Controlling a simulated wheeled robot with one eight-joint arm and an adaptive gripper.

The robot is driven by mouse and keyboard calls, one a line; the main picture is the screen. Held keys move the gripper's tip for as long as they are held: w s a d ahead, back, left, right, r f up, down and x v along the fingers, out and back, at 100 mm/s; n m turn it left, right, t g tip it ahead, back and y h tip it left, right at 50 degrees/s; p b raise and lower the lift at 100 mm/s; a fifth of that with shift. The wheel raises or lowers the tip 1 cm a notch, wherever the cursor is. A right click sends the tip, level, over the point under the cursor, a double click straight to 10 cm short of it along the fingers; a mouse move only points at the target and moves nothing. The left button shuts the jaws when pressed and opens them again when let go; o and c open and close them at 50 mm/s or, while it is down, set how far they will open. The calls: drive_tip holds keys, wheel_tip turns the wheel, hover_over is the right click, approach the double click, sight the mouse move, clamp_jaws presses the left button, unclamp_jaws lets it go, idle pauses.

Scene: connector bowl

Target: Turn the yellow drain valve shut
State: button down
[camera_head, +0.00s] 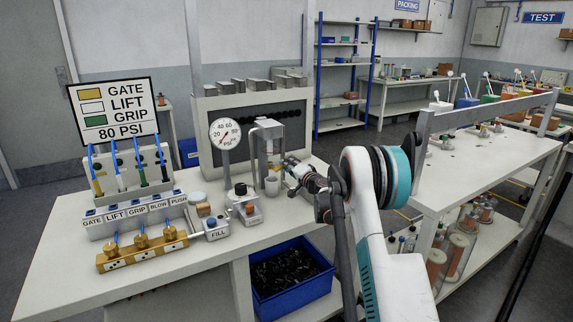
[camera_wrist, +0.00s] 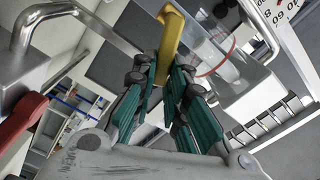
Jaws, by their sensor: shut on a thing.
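The yellow drain valve handle (camera_wrist: 171,32) shows at the top middle of the wrist view, a bent yellow lever. My gripper (camera_wrist: 164,70) has its teal-padded fingers on either side of the lever's lower end and is shut on it. In the head view my gripper (camera_head: 297,171) reaches in beside the clear cylinder unit (camera_head: 269,140) on the bench. The exact contact between pads and lever is partly hidden by the fingers.
A pressure gauge (camera_head: 225,134) and a white cup (camera_head: 272,186) stand close to my gripper. A red handle (camera_wrist: 22,118) and a bent metal pipe (camera_wrist: 45,22) show at the left of the wrist view. A blue bin (camera_head: 290,278) sits below the bench.

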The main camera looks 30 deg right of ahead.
drive_tip(key=shift+d+f+m+b, duration=0.2)
drive_tip(key=shift+f+m, duration=0.4)
drive_tip(key=shift+m, duration=0.7)
drive_tip(key=shift+d+f+m+b, duration=0.15)
drive_tip(key=shift+f+m, duration=0.45)
drive_tip(key=shift+m, duration=0.7)
drive_tip(key=c, duration=1.6)
unclamp_jaws()
drive_tip(key=shift+s, duration=0.1)
drive_tip(key=s, duration=1.1)
drive_tip(key=shift+s+d, duration=0.15)
drive_tip(key=shift+s, duration=0.25)
